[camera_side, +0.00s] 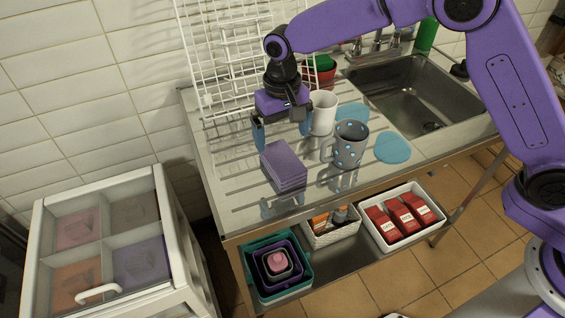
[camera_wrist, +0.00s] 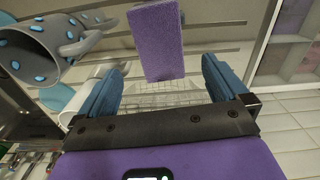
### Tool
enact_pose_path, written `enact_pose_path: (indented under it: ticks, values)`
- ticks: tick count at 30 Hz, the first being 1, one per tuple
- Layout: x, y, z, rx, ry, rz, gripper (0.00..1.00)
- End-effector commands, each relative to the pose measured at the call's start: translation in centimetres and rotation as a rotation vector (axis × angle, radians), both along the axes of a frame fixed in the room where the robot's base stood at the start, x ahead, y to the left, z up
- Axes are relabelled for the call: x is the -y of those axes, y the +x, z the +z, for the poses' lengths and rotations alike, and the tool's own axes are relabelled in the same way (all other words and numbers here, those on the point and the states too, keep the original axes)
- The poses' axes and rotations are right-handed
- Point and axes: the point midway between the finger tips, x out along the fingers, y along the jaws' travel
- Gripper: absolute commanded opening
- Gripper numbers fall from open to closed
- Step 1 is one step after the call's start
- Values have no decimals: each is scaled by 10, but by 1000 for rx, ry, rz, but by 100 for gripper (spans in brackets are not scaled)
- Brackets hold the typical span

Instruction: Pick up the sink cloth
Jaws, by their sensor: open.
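The sink cloth (camera_side: 284,166) looks like a purple block of several flat layers. It rests on the ribbed metal drainboard near its front left part. In the wrist view the purple block (camera_wrist: 156,40) shows at top centre, between the lines of the two fingers. My gripper (camera_side: 282,132) is open, with blue fingers spread apart. In the side view it hangs just above and behind the cloth. Its fingers also show in the wrist view (camera_wrist: 161,80), with nothing held between them. I cannot tell the exact height gap to the cloth.
A grey mug with blue spots (camera_side: 349,146) stands close right of the cloth. A white mug (camera_side: 322,112) stands behind it. Blue discs (camera_side: 392,148) lie farther right, before the sink basin (camera_side: 415,95). A white wire rack (camera_side: 225,50) stands at the back.

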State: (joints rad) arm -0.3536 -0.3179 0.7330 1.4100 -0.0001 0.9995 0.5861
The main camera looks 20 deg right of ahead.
Motion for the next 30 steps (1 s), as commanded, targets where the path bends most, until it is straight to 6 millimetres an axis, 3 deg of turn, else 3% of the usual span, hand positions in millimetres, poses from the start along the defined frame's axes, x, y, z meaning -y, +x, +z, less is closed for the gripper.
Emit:
enact_pose_path:
  ticks: [4,13,21,30]
  values:
    - [0,0,-24,-2,-1,0,100]
    - [1,0,-45,-2,-1,0,100]
    - [1,0,-81,-1,-1,0,100]
    - [0,1,-89,1,1,0,100]
